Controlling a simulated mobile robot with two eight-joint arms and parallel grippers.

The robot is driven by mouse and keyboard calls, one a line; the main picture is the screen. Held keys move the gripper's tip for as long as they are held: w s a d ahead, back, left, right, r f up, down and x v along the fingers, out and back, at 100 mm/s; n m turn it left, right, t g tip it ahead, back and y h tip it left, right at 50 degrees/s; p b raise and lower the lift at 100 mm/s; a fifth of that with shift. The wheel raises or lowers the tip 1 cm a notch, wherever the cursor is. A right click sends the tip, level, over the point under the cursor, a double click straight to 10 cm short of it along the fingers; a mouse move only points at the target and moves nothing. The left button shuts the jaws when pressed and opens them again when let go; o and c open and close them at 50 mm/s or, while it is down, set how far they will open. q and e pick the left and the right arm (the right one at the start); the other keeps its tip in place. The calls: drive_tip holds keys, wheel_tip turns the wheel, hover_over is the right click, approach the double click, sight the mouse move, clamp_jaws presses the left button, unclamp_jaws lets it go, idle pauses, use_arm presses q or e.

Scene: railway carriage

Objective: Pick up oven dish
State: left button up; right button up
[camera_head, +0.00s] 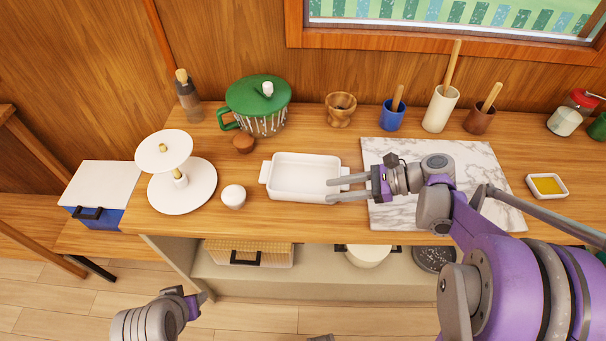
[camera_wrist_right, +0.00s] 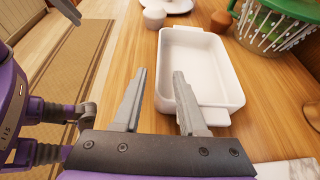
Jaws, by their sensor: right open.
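The white rectangular oven dish (camera_head: 303,165) stands empty on the wooden counter, with a tab handle at each end. It also shows in the right wrist view (camera_wrist_right: 195,65). My right gripper (camera_head: 332,188) is open and empty at the dish's right end, its fingers pointing left. In the right wrist view, one finger of this gripper (camera_wrist_right: 160,75) overlaps the dish's long side and the other lies over bare wood; contact cannot be told. My left gripper (camera_head: 197,300) is low in front of the counter, away from the dish; its jaws are unclear.
A marble board (camera_head: 385,215) lies right of the dish, under my right arm. A white cup (camera_head: 233,196) and a tiered stand (camera_head: 205,193) are to the left. A green-lidded pot (camera_head: 258,95) and a wooden mortar (camera_head: 340,108) stand behind. The counter's front edge is near the dish.

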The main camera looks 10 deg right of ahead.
sight(308, 194)
drive_tip(key=x, duration=0.7)
drive_tip(key=shift+a+f, duration=0.2)
drive_tip(key=shift+a, duration=0.05)
clamp_jaws()
idle(1.1)
